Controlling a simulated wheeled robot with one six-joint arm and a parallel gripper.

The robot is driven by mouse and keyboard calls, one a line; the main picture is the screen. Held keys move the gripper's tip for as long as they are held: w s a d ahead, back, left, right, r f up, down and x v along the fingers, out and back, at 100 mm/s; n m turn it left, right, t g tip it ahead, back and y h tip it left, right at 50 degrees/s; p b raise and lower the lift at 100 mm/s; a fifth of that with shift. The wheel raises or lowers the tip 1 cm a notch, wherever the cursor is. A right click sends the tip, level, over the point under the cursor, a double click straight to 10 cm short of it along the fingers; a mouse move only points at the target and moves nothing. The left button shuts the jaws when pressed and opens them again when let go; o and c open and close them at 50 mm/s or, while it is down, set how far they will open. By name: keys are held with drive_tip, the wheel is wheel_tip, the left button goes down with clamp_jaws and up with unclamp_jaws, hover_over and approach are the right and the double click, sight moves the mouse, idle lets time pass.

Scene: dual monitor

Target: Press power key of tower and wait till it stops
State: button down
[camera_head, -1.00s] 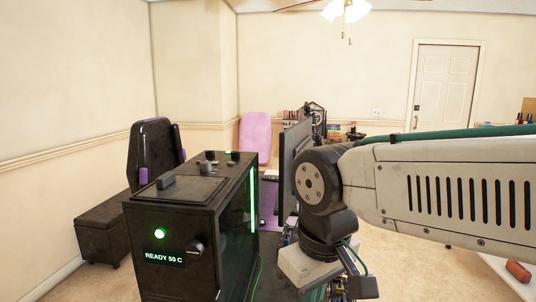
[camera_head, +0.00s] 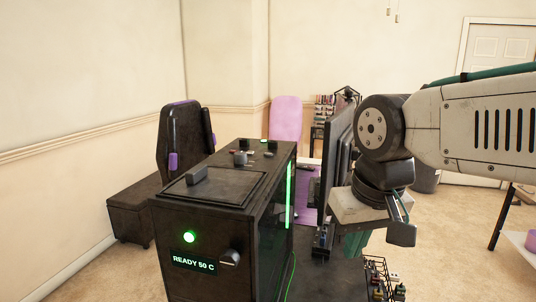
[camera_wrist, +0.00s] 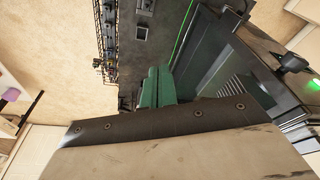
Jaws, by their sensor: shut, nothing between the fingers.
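The black tower (camera_head: 205,262) stands at the left centre of the head view. Its front has a round green-lit button (camera_head: 189,237), a display (camera_head: 194,261) reading "READY 50 C" and a dark knob (camera_head: 230,257). Small knobs and buttons (camera_head: 240,158) sit on its top at the back; I cannot tell which control is the power key. My gripper (camera_head: 353,245) points down to the right of the tower, apart from it. In the wrist view its green fingers (camera_wrist: 156,88) are shut and empty, with the tower's side panel (camera_wrist: 212,60) to their right.
The monitors (camera_head: 337,160) stand close behind my gripper. A wire basket (camera_head: 383,280) with small items is at the lower right. A green cable (camera_head: 289,278) runs beside the tower. A dark chair (camera_head: 183,145) and low bench (camera_head: 135,212) are at the left.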

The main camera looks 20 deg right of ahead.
sight(270, 155)
drive_tip(key=w+a+r+m+t, duration=0.1)
drive_tip(key=w+r+m+t, duration=0.1)
drive_tip(key=w+r, duration=0.4)
drive_tip(key=w+a+r+m+t, duration=0.1)
drive_tip(key=w+r, duration=0.5)
drive_tip(key=w, duration=1)
drive_tip(key=w+a+r+m+t, duration=0.1)
drive_tip(key=w+r+m+t, duration=0.2)
drive_tip(key=w+r, duration=0.3)
drive_tip(key=w+m, duration=0.1)
drive_tip(key=w, duration=0.4)
drive_tip(key=shift+t, duration=0.3)
drive_tip(key=shift+f, duration=4.45)
drive_tip(key=shift+f, duration=0.15)
drive_tip(key=shift+f, duration=0.25)
drive_tip(key=shift+f, duration=0.4)
drive_tip(key=shift+r, duration=0.8)
